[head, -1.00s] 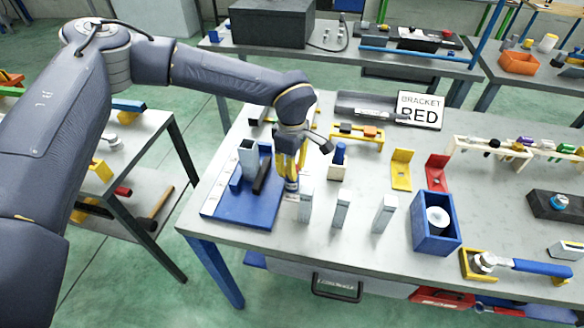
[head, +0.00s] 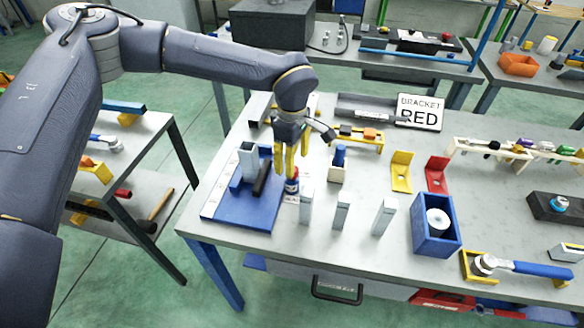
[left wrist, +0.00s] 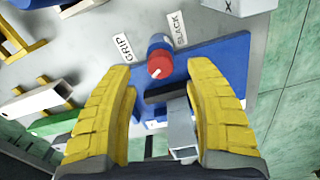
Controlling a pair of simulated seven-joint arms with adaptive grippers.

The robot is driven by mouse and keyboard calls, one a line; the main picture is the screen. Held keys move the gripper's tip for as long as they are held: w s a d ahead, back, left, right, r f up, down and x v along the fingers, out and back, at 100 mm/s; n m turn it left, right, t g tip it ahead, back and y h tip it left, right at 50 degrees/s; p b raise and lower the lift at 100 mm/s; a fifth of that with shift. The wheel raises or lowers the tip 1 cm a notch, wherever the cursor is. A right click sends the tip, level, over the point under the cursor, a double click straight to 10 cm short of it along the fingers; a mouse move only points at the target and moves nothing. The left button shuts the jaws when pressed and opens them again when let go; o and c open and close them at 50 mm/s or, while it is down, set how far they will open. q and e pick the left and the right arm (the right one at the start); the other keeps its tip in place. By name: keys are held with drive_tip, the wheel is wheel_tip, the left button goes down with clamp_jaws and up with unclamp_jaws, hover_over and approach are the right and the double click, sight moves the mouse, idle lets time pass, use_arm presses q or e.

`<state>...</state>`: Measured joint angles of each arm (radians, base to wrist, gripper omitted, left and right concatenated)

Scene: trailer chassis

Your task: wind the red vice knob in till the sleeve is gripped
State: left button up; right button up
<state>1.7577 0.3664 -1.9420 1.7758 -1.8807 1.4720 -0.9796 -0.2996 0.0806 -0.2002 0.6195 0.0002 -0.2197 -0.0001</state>
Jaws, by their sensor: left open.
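The red vice knob (head: 292,172) is on the right side of the blue vice base (head: 240,208). In the left wrist view the knob (left wrist: 160,66) has a blue barrel behind it, between labels reading GRIP (left wrist: 126,48) and SLACK (left wrist: 181,29). A pale grey square sleeve (head: 248,158) stands upright on the base, beside a black jaw bar (head: 262,177); whether they touch is unclear. My left gripper (head: 291,160) is open, its yellow fingers just above and around the knob, apparently not touching it. My right gripper is not in view.
Several grey upright blocks (head: 341,211) stand right of the vice. A blue-topped part in a pale holder (head: 337,172) is behind them. Yellow (head: 401,172) and red (head: 437,172) brackets and a blue box (head: 436,240) lie further right.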

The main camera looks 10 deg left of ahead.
use_arm(q)
wheel_tip(320, 180, up, 8)
idle(0.4)
drive_tip(key=shift+f, duration=0.1)
